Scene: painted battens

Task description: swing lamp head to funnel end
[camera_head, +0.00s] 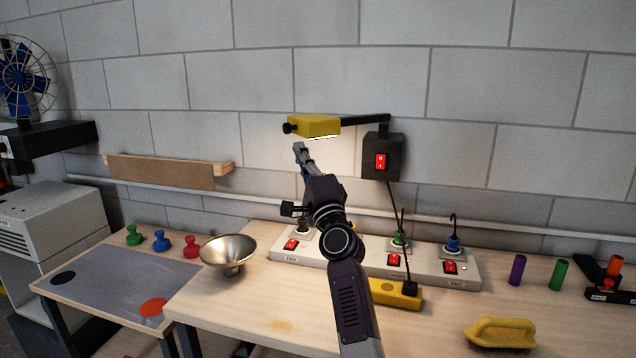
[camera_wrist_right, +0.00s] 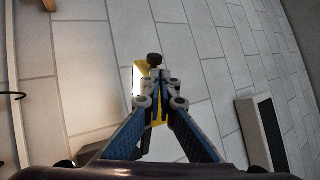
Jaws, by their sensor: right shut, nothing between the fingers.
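The yellow lamp head (camera_head: 316,125) hangs on a black arm (camera_head: 365,120) from a wall box with a red switch (camera_head: 381,161). The head points left, its underside lit, with a black knob (camera_head: 288,127) at its left end. The metal funnel (camera_head: 229,252) stands on the bench to the lower left. My right gripper (camera_head: 299,148) is shut and empty, its tips just below the head's left part in the head view. In the wrist view its fingertips (camera_wrist_right: 159,76) overlap the yellow head (camera_wrist_right: 139,78), near the knob (camera_wrist_right: 154,59); contact cannot be told. My left gripper is out of view.
Below my right arm, a switched power strip (camera_head: 430,268) with plugs lies on the bench (camera_head: 250,310). A yellow brush (camera_head: 500,333) lies front right. Red, blue and green knobs stand left on a side table (camera_head: 100,282). The wall around the lamp is clear.

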